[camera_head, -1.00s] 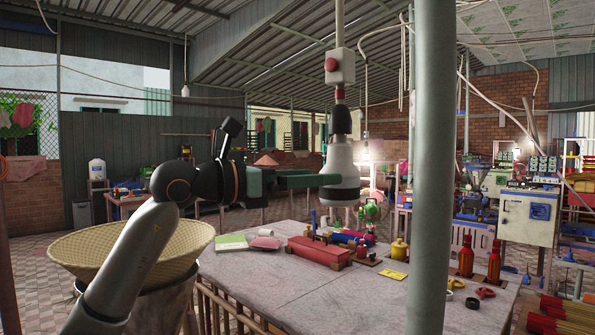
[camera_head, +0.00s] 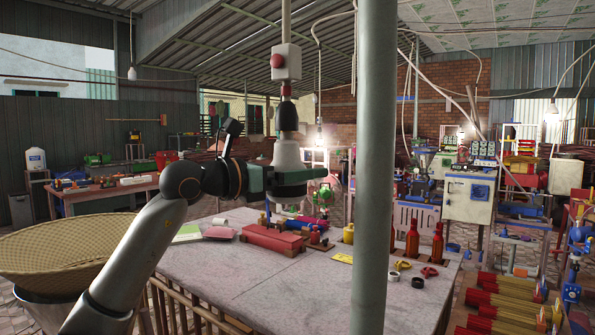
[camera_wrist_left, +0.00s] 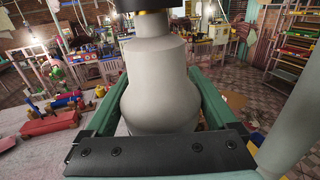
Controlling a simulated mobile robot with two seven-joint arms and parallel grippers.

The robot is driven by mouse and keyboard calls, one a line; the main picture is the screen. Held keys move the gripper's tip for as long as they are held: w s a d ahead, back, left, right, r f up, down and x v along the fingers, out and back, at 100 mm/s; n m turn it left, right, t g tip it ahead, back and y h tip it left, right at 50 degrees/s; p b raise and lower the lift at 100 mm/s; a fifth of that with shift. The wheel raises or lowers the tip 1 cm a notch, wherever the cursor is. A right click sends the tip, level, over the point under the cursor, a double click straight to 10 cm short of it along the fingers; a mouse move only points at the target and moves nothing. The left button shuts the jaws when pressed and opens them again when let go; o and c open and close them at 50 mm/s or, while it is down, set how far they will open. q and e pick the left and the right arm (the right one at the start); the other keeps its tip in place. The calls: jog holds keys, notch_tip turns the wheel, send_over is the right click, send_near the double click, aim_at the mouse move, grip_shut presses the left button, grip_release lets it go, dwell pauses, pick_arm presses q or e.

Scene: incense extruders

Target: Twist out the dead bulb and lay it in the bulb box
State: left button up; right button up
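The large unlit whitish bulb (camera_head: 287,158) hangs upright under a dark socket (camera_head: 288,116), below a grey switch box with a red button. It fills the middle of the left wrist view (camera_wrist_left: 160,95). My left gripper (camera_head: 312,179) has its green fingers on either side of the bulb's wide part, and both seem to touch it. The far fingertips are partly hidden by the bulb. No box is clearly marked as the bulb box; a long red box (camera_head: 272,239) lies on the table below. My right gripper is not in view.
A grey post (camera_head: 372,170) stands close to the right of the bulb. The table (camera_head: 270,285) has a bare front and small items behind, including a yellow bottle (camera_head: 348,234) and red bottles (camera_head: 412,240). A woven basket (camera_head: 60,245) is at left.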

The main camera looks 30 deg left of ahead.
pick_arm(q)
jog(key=c, duration=0.9)
jog(key=o, duration=0.8)
jog(key=c, duration=0.6)
jog(key=shift+m+h+p, duration=0.3)
jog(key=shift+m+h, duration=0.1)
jog(key=shift+h, duration=0.2)
jog(key=shift+d+g, duration=0.1)
jog(key=shift+g, duration=0.2)
jog(key=shift+s+m+g+h+p, duration=0.1)
jog(key=shift+m+g+h+p, duration=0.2)
jog(key=shift+m+h, duration=0.3)
jog(key=shift+d, duration=0.1)
jog(key=shift+m+g+h+p, duration=0.35)
jog(key=shift+m+g+h, duration=0.05)
jog(key=shift+h, duration=0.4)
jog(key=shift+s+d, duration=0.1)
